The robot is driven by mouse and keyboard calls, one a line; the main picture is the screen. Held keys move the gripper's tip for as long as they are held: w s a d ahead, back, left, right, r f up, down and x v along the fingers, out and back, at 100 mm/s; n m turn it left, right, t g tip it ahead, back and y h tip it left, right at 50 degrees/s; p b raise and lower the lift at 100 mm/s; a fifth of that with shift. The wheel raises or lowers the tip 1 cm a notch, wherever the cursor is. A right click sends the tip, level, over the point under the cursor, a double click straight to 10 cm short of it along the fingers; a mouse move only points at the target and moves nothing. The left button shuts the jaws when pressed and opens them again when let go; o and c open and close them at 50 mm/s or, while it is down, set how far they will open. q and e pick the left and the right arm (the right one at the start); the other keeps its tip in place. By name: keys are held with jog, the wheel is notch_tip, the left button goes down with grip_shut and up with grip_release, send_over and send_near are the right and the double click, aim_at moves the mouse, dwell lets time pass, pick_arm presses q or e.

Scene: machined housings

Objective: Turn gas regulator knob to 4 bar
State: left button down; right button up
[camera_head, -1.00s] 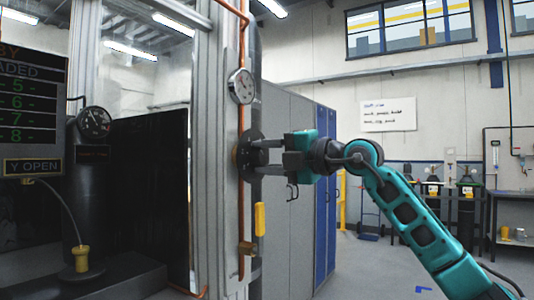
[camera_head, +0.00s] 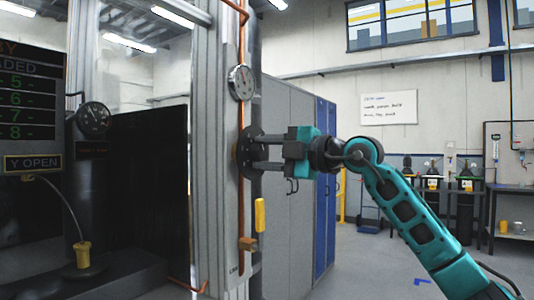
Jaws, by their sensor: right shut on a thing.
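The regulator knob (camera_head: 246,152) is a dark round knob on the copper pipe that runs up the grey column. A round white-faced gauge (camera_head: 241,82) sits above it on the same pipe; its needle is too small to read. My right gripper (camera_head: 262,153), on a teal arm from the lower right, is shut on the knob from its right side. The fingers hide part of the knob, and no scale on it can be read. My left gripper is not in view.
A yellow-handled valve (camera_head: 260,216) hangs on the pipe below the knob. A dark machine with a second gauge (camera_head: 94,121) and a display panel (camera_head: 32,90) stands at left. Grey and blue lockers (camera_head: 290,170) stand behind my gripper.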

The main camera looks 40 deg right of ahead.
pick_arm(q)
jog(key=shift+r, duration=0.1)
pick_arm(e)
jog(key=o, duration=1.1)
jog(key=shift+c, duration=0.2)
pick_arm(q)
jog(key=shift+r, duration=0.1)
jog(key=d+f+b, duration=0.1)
jog(key=b, duration=0.2)
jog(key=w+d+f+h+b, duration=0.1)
jog(key=b, duration=0.2)
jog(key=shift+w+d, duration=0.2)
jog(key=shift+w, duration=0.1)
pick_arm(e)
jog(key=v, duration=1.3)
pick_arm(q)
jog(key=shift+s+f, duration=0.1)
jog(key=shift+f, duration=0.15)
pick_arm(e)
jog(key=shift+w+f, duration=0.1)
